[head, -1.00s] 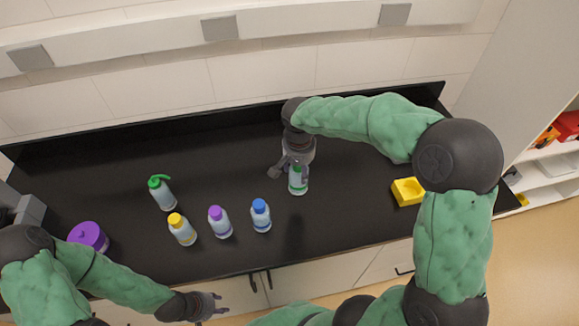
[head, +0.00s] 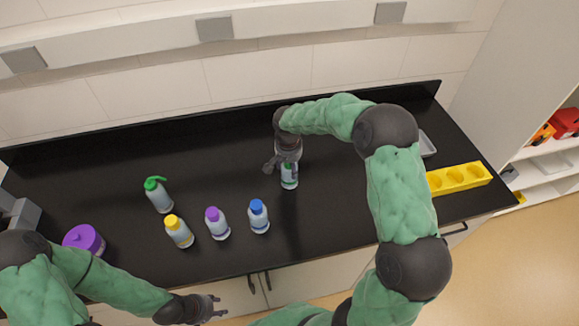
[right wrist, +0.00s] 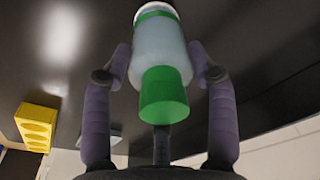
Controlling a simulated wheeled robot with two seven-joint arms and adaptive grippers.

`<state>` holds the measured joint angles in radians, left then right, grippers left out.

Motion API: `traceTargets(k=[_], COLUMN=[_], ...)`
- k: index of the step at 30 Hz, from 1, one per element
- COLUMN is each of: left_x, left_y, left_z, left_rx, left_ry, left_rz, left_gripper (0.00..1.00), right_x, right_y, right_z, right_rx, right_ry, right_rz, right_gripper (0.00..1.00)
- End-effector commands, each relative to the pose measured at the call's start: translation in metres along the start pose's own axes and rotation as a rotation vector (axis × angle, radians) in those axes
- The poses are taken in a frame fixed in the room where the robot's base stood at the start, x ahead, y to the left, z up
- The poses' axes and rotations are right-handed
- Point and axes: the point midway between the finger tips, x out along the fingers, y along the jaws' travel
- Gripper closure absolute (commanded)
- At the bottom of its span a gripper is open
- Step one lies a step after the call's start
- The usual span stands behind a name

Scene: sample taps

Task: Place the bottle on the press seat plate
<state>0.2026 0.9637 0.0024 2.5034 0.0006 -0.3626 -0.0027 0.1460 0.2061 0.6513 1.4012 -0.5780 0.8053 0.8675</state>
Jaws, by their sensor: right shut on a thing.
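My right gripper (head: 287,167) is shut on a pale bottle with a green cap (head: 289,181), right of the middle of the black counter. In the right wrist view the bottle (right wrist: 160,55) stands between the two fingers, its green cap towards the camera. I cannot tell whether its base touches the counter. My left gripper (head: 215,307) is empty in front of the counter's front edge, its fingers apart. A grey block-like object (head: 22,213) is partly cut off at the left edge; I cannot tell whether it is the press with the seat plate.
Bottles with yellow (head: 179,232), purple (head: 216,224) and blue (head: 258,217) caps stand towards the front. A yellow holed rack (head: 462,179) is at the right. The back of the counter (head: 215,150) is clear.

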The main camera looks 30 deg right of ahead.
Motion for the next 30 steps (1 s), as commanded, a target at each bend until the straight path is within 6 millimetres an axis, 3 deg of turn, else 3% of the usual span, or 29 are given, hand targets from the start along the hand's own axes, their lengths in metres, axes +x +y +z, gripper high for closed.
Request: traceTargets(k=[13,14,16,30], left_x=[0.0043,0.0038,0.0032,-0.0014], left_y=[-0.0015,-0.0014,-0.0011,0.0005], left_z=[-0.0002,-0.0001,-0.0001,0.0000], left_rx=[0.000,0.000,0.000,0.000], left_ry=[0.000,0.000,0.000,0.000], left_rz=[0.000,0.000,0.000,0.000], left_gripper=[0.60,0.60,0.60,0.60], right_x=[0.0098,0.0098,0.0091,0.0033], right_y=[0.0000,0.0001,0.0001,0.0001], right_z=[0.0003,0.0008,0.0008,-0.0001], right_rx=[0.002,0.001,0.001,0.002], right_ry=[0.003,0.001,0.001,0.002], right_rz=[-0.001,0.000,0.000,-0.001], right_gripper=[1.00,0.37,0.18,0.18])
